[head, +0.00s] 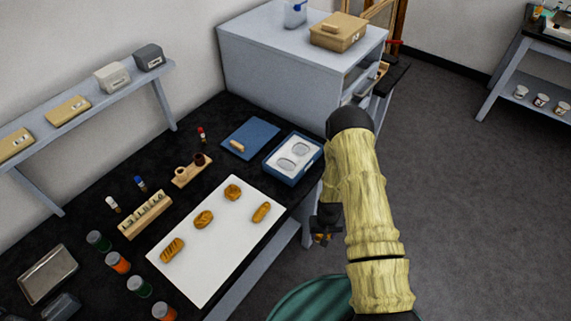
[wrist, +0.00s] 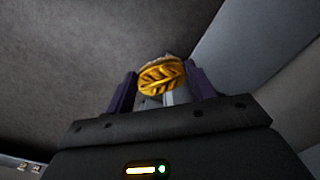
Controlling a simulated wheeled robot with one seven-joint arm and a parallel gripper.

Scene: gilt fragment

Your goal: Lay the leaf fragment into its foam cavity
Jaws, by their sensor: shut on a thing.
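My gripper (wrist: 162,88) is shut on a gold leaf fragment (wrist: 162,75), a rounded piece with raised veins, held between the two dark fingers in the wrist view. In the head view my gripper (head: 322,238) hangs off the right edge of the black bench, over the floor, with a small bit of gold showing at it. The blue foam tray (head: 270,172) lies on the bench above and left of my gripper. Its pale foam has two rounded cavities (head: 293,155), which look empty. My gripper is well apart from the tray.
A white board (head: 225,250) with several golden fragments lies left of my gripper. A blue mat (head: 251,137) with a small tan piece is beside the tray. A grey cabinet (head: 270,60) stands behind. Jars, vials and a wooden rack (head: 145,215) fill the left side.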

